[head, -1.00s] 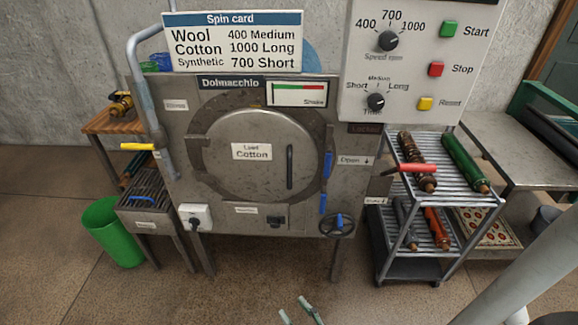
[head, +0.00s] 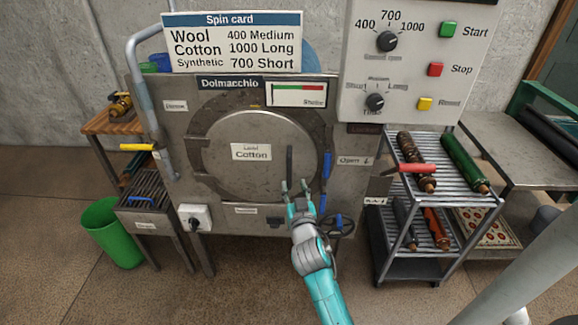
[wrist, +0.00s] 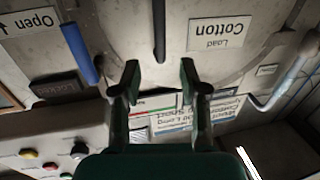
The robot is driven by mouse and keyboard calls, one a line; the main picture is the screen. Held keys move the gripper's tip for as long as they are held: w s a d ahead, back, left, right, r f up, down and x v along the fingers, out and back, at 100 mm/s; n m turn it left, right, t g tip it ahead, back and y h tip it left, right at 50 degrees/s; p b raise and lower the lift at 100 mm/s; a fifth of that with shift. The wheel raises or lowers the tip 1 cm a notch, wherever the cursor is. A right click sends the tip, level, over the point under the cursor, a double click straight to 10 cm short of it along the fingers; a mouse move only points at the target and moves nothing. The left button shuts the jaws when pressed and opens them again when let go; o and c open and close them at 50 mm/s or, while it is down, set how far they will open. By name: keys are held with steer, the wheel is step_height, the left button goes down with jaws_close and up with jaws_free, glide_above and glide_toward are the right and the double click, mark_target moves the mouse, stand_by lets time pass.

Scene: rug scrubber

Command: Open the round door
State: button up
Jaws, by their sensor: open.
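The round grey metal door (head: 235,165) sits closed in the front of the spin machine and bears a "Load Cotton" label (head: 250,152). Its dark upright bar handle (head: 289,160) is near the door's right side; the lower part is hidden behind my fingers. My gripper (head: 295,186) is open and empty, in front of the lower end of the handle. In the wrist view, which is upside down, the handle (wrist: 159,30) lies between and beyond the open fingertips (wrist: 160,72), and I see no contact. A blue lever (head: 327,164) stands right of the door, near an "Open" label (head: 353,161).
A control panel (head: 412,75) with knobs and buttons overhangs at upper right. A red lever (head: 415,168) juts out at the machine's right, by a rack (head: 440,205) of rolls. A blue handwheel (head: 338,225) is below right. A green bin (head: 108,232) stands left on open floor.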

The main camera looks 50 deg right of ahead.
mark_target(289, 167)
steer(key=x, duration=1)
steer(key=shift+w+d, duration=0.2)
steer(key=shift+w, duration=0.1)
jaws_close()
